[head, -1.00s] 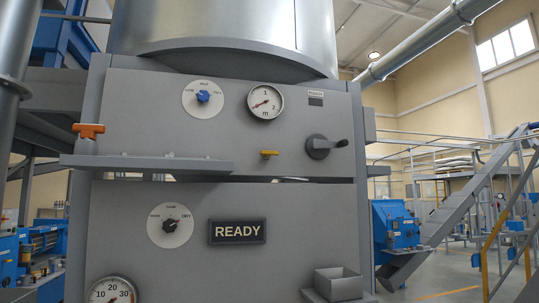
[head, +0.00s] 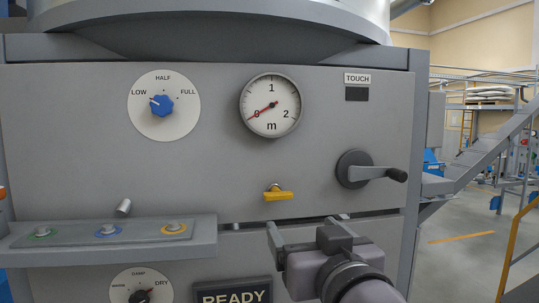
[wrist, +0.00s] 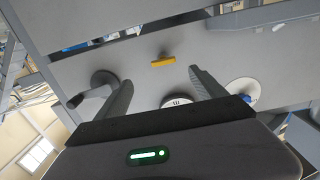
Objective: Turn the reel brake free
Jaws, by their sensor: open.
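A small yellow lever (head: 279,196), likely the reel brake though no label shows, sits on the grey panel below the round gauge. Its handle lies horizontal. It also shows in the wrist view (wrist: 163,61), just beyond and between my fingertips. My gripper (head: 303,228) is open and empty, below and right of the lever in the head view and apart from it. A dark crank (head: 366,170) with a black knob is to the right of the lever; its arm points right. The gauge (head: 271,105) reads in m, its red needle near 0.
A blue knob (head: 161,105) on a white dial is at upper left, its pointer near LOW. A ledge (head: 60,241) with several coloured-ringed sockets juts out at lower left. A READY sign (head: 232,296) is below. The panel around the lever is clear.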

